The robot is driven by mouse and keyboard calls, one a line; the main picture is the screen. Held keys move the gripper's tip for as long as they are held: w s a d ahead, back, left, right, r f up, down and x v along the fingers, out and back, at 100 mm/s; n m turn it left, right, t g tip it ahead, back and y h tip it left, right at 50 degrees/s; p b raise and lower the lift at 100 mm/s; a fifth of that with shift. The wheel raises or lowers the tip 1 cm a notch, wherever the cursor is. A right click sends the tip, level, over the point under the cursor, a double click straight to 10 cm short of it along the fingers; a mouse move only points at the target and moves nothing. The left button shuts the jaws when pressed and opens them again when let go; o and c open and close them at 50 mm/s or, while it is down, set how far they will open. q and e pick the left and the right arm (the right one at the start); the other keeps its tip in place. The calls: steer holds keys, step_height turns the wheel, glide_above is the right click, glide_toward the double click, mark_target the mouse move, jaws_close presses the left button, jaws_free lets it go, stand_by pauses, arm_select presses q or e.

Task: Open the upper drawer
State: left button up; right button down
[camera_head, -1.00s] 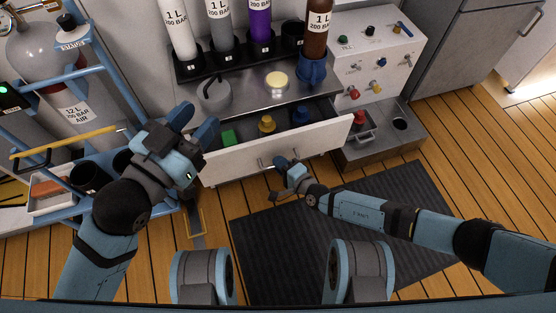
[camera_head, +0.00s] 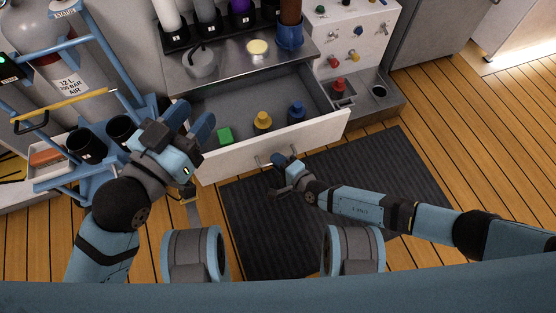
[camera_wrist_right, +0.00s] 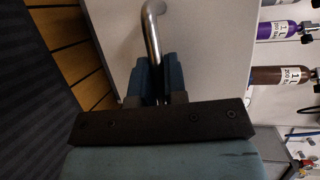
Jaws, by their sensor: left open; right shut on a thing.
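The upper drawer (camera_head: 215,165) stands pulled out from under the metal counter, its white front toward me. Inside it are a green block (camera_head: 225,135), a yellow knobbed piece (camera_head: 263,121) and a blue knobbed piece (camera_head: 296,112). My right gripper (camera_head: 283,162) is at the drawer front, shut on the metal drawer handle (camera_wrist_right: 152,40), which runs between its fingers in the right wrist view (camera_wrist_right: 160,82). My left gripper (camera_head: 192,130) is open and empty, above the left end of the drawer.
The counter (camera_head: 225,82) carries a grey pot (camera_head: 199,62) and a pale yellow disc (camera_head: 257,47), with labelled cylinders behind. A blue rack (camera_head: 120,95) with a gas cylinder (camera_head: 75,75) stands at left. A dark mat (camera_head: 390,175) covers the floor before the drawer.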

stand_by(0.3)
steer(key=c, duration=1.2)
jaws_free()
arm_select(q)
steer(key=shift+s+f, duration=0.15)
arm_select(e)
steer(key=shift+s, duration=0.1)
